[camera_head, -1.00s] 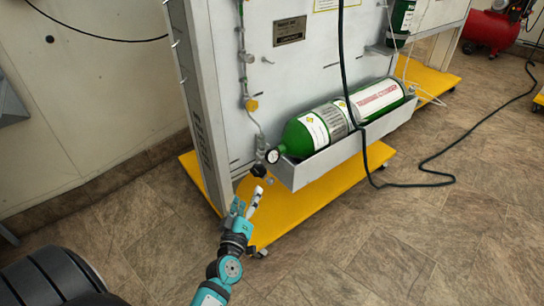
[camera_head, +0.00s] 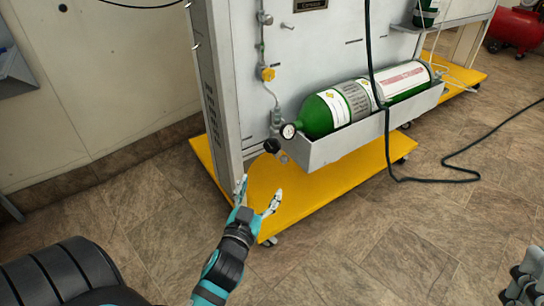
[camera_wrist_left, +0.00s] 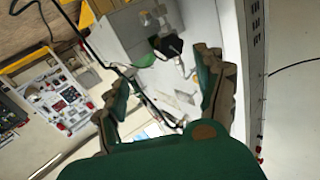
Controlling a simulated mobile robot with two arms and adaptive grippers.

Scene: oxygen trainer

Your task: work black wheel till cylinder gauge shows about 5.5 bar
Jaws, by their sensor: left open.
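The black wheel (camera_head: 272,146) sits at the lower end of the valve piping, just left of the cylinder tray. The round white-faced cylinder gauge (camera_head: 288,131) is just above and right of it; its needle is too small to read. The green cylinder (camera_head: 333,110) lies in the grey tray (camera_head: 350,141). My left gripper (camera_head: 259,190) is open and empty, below and slightly left of the wheel and apart from it. Its spread fingers also show in the left wrist view (camera_wrist_left: 163,88). My right gripper (camera_head: 523,285) is partly in view at the lower right; its fingertips are unclear.
A yellow base (camera_head: 285,196) on castors carries the grey panel, whose upright (camera_head: 217,95) stands left of the wheel. A yellow valve knob (camera_head: 267,74) is higher on the piping. A black hose (camera_head: 383,90) hangs across the cylinder.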

